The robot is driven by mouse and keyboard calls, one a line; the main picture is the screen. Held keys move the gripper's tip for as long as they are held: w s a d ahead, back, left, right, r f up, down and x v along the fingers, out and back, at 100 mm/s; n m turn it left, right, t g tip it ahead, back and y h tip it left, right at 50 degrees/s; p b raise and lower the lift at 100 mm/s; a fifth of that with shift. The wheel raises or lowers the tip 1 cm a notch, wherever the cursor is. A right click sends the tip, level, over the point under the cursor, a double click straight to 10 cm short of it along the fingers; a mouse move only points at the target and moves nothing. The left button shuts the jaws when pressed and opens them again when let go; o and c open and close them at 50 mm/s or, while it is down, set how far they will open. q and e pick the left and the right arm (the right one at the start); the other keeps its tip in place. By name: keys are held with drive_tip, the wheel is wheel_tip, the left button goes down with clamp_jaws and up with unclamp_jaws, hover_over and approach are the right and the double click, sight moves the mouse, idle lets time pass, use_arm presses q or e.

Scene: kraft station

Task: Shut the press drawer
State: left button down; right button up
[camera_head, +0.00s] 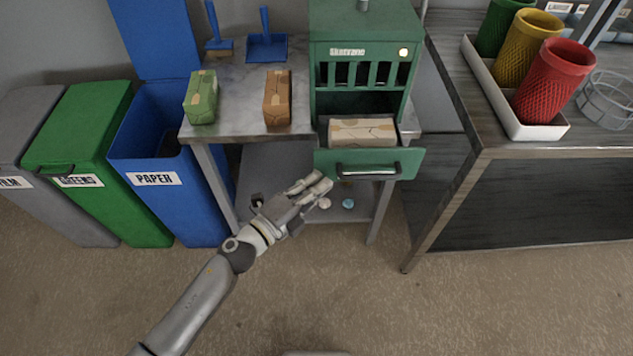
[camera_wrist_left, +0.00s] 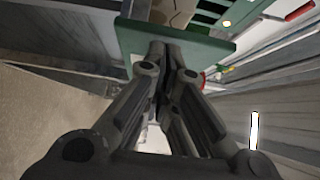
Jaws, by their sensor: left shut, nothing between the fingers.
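A dark bar handle (camera_head: 368,170) runs across the drawer front. My left gripper (camera_head: 322,184) is shut and empty, just below and in front of the drawer's left end. In the left wrist view the shut fingertips (camera_wrist_left: 170,45) overlap the green drawer front (camera_wrist_left: 212,46); I cannot tell whether they touch it. My right gripper is not in view.
A green block (camera_head: 201,97) and a brown block (camera_head: 277,97) sit on the table (camera_head: 240,75). Bins, including a blue open one (camera_head: 160,205), stand at the left. A steel table (camera_head: 490,110) with colored mesh cups stands at the right. The floor in front is clear.

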use_arm(q)
drive_tip(key=shift+w, duration=0.45)
drive_tip(key=w+b, duration=0.1)
drive_tip(key=w, duration=0.5)
drive_tip(key=w+b, duration=0.2)
drive_tip(key=w, duration=0.3)
drive_tip(key=w+b, duration=0.2)
drive_tip(key=w, duration=0.4)
drive_tip(key=shift+w+a+r, duration=0.2)
drive_tip(key=shift+w+a, duration=0.15)
drive_tip(key=shift+a, duration=0.05)
drive_tip(key=shift+r, duration=0.1)
